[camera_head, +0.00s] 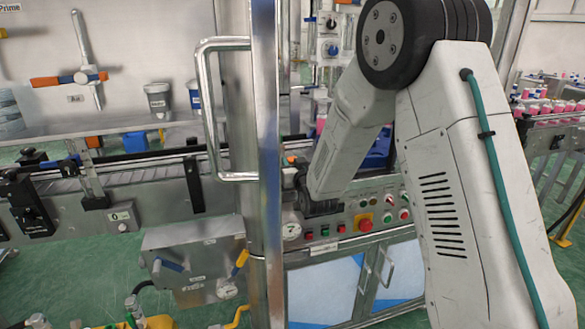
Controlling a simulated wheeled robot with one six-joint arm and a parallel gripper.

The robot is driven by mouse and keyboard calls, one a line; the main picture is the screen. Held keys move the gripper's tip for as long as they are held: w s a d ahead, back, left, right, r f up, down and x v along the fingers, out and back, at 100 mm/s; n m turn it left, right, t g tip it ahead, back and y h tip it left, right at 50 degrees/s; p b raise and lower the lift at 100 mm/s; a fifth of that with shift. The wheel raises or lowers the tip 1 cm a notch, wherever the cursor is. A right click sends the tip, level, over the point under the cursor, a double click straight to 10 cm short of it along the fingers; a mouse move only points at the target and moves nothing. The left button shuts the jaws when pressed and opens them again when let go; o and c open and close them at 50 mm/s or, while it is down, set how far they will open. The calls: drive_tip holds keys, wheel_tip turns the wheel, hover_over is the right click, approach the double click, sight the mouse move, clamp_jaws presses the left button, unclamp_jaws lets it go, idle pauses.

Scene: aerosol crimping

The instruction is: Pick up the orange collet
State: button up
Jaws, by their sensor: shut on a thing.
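My gripper (294,172) is at the lower end of my pale grey wrist, in the middle of the picture, just right of the steel door post. It is dark, small and partly hidden by my own arm. A small orange piece, which looks like the orange collet (291,158), shows at the gripper's upper left side. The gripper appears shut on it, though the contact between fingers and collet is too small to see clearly.
A steel door post (266,120) with a long handle (203,110) stands close left of my gripper. Below it is a control panel with a red emergency button (364,223). A conveyor (150,178) runs at left. Pink bottles (548,108) stand at far right.

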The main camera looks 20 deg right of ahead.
drive_tip(key=shift+r, duration=0.1)
drive_tip(key=r, duration=0.3)
drive_tip(key=shift+s+r, duration=0.2)
drive_tip(key=shift+r, duration=0.15)
drive_tip(key=s+d, duration=0.2)
drive_tip(key=s, duration=0.5)
drive_tip(key=s+d+r, duration=0.1)
drive_tip(key=s+d, duration=0.1)
drive_tip(key=s, duration=0.6)
drive_tip(key=shift+d, duration=0.4)
drive_tip(key=shift+w, duration=0.1)
